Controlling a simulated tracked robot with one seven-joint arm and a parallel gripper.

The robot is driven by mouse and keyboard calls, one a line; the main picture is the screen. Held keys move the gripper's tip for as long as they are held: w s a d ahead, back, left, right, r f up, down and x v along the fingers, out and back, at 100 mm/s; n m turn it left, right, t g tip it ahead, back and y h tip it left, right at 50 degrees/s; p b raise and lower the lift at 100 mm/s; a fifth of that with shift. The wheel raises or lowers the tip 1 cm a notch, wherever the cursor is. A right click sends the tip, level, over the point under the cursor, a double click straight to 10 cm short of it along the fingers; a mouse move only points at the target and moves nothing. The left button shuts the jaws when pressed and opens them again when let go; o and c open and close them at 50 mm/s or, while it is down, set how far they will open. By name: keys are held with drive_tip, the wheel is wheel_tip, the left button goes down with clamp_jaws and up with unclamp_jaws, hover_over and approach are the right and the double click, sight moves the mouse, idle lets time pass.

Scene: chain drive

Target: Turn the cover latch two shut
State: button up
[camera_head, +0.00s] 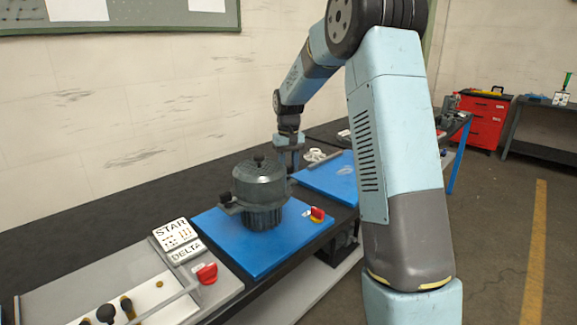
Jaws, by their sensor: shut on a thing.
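A dark grey ribbed round unit with a cover (258,180) and a small knob on top stands upright on a blue mat (250,262). A dark latch knob (226,199) sticks out on its left side. My gripper (293,168) reaches down at the right, rear side of the cover. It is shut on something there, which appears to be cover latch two. The latch is small and mostly hidden by the gripper and cover, so I cannot tell its angle.
A grey panel with STAR and DELTA labels (172,238) and a red knob (206,273) is front left. A second blue mat (332,181) with a rod and white parts lies behind.

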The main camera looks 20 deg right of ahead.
sight(288, 166)
drive_tip(key=n, duration=0.5)
drive_tip(key=shift+w+r, duration=0.1)
drive_tip(key=shift+w, duration=0.05)
idle(0.4)
drive_tip(key=o, duration=1)
drive_tip(key=shift+o, duration=0.2)
wheel_tip(288, 166, up, 7)
drive_tip(key=shift+f, duration=0.2)
drive_tip(key=shift+r, duration=0.6)
